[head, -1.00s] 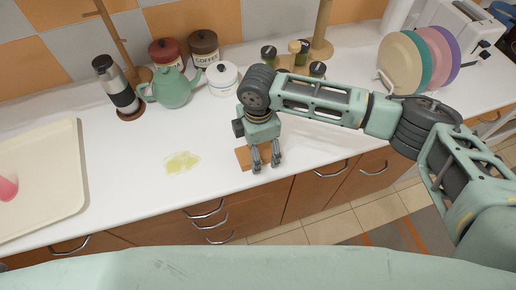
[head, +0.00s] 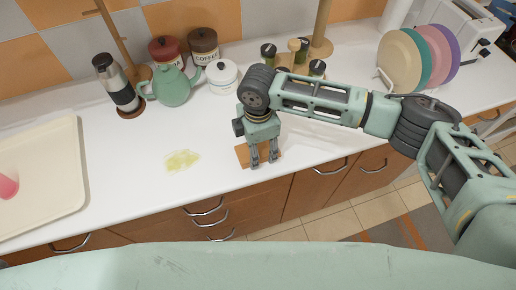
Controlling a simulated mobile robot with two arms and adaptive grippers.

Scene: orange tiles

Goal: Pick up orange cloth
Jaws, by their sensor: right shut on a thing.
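The orange cloth (head: 243,155) lies flat on the white counter near its front edge, partly hidden by my right gripper. My right gripper (head: 264,163) points down over the cloth, with its fingertips at the cloth's surface. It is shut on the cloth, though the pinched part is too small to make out. My left gripper is not in view.
A yellowish spill (head: 182,161) is on the counter left of the cloth. A cream tray (head: 62,180) with a pink object (head: 7,186) is at the left. A green teapot (head: 171,87), a flask (head: 115,86), canisters and spice jars stand behind. Plates (head: 400,62) stand at right.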

